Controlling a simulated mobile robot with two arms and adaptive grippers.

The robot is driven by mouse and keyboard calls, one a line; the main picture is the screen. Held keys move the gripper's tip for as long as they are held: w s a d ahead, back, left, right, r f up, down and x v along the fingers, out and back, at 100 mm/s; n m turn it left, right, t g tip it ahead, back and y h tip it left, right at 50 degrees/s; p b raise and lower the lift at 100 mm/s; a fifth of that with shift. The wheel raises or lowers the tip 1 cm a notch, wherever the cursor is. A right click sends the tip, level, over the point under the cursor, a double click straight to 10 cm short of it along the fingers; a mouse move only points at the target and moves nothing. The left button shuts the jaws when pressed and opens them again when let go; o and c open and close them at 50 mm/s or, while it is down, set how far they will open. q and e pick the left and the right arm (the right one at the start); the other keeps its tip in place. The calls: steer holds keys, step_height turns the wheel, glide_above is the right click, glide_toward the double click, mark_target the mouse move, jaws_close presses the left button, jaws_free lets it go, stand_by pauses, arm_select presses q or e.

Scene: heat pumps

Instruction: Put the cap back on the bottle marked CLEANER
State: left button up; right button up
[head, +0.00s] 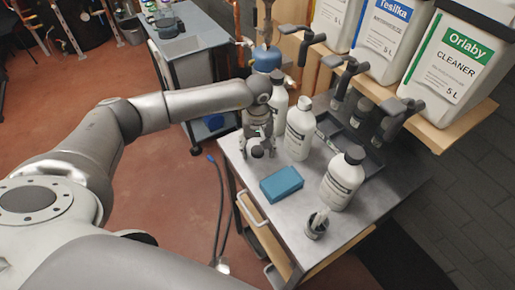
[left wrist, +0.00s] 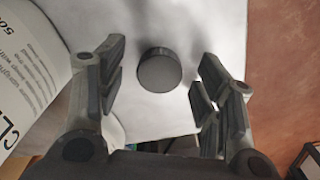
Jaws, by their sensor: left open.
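A dark grey round cap (head: 257,152) lies on the cart top near its far left edge. In the left wrist view the cap (left wrist: 160,71) sits between the spread fingers, apart from them. My left gripper (head: 258,142) is open and empty, pointing down over the cap. A white bottle (head: 299,134) stands upright just right of the gripper; its top looks pale, with no dark cap. In the left wrist view a white bottle (left wrist: 28,70) at the left edge shows a label beginning "CL", partly cut off. My right gripper is out of view.
A dark-capped white bottle (head: 342,180) stands at the right; another (head: 279,100) stands behind the gripper. Large canisters (head: 454,62) stand on a shelf with taps.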

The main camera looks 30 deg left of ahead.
arm_select(q)
steer(key=shift+c, duration=0.4)
steer(key=c, duration=0.7)
steer(key=shift+r, duration=0.1)
steer(key=shift+w+r+b, duration=0.1)
steer(key=shift+r+b, duration=1.05)
steer(key=shift+r, duration=0.05)
steer(key=s+d+r+b, duration=0.1)
steer(key=s+r, duration=0.2)
steer(key=s, duration=0.1)
steer(key=s+d+r+b, duration=0.1)
steer(key=s+r, duration=0.3)
steer(key=s, duration=0.1)
steer(key=s+d+r+b, duration=0.1)
steer(key=s+r+b, duration=0.1)
steer(key=s+r, duration=0.1)
steer(key=shift+s+d+r, duration=0.15)
steer(key=shift+s+d, duration=0.05)
steer(key=shift+s, duration=0.2)
steer(key=shift+s+d+r, duration=0.1)
steer(key=shift+s+d, duration=0.1)
steer(key=shift+s, duration=0.2)
